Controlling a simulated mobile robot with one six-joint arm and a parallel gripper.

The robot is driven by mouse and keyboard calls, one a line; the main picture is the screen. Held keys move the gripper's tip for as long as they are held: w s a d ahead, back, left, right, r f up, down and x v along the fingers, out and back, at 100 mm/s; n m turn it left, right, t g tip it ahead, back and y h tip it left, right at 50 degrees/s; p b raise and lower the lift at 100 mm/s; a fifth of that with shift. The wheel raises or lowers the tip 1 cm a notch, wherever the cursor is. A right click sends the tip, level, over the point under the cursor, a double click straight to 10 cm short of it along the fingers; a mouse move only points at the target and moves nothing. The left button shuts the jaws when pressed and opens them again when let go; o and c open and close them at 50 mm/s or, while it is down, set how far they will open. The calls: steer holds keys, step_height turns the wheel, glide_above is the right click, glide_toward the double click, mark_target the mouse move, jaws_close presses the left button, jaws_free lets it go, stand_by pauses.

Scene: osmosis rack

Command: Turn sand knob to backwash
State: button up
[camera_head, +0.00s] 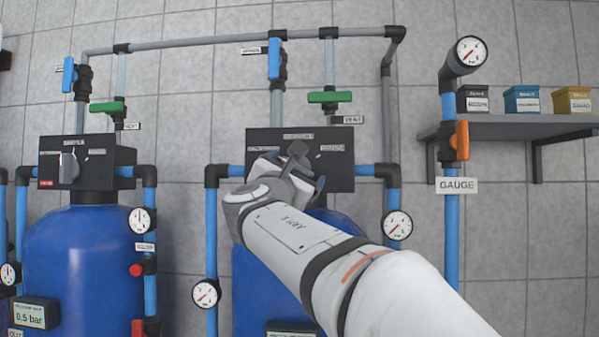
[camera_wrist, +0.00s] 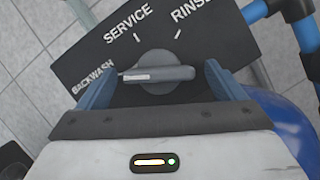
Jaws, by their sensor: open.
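The control knob (camera_wrist: 160,73) is a dark grey bar handle on a black panel (camera_wrist: 223,42), seen in the wrist view. The white-marked end of its bar points left, toward the BACKWASH label (camera_wrist: 94,79). The SERVICE label (camera_wrist: 128,25) and RINSE label (camera_wrist: 192,10) are above and up right. My gripper (camera_wrist: 162,80) is open, its blue-grey fingers on either side of the bar. The left finger is very close to the marked end; contact is unclear. In the head view, my arm hides this knob on the middle tank's black valve head (camera_head: 262,139).
Blue pipes, gauges and green vent handles (camera_head: 329,97) surround the valve heads. A shelf (camera_head: 510,127) with small boxes is at right.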

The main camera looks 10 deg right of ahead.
steer(key=b+v, duration=0.1)
steer(key=v, duration=0.7)
steer(key=shift+b, duration=0.4)
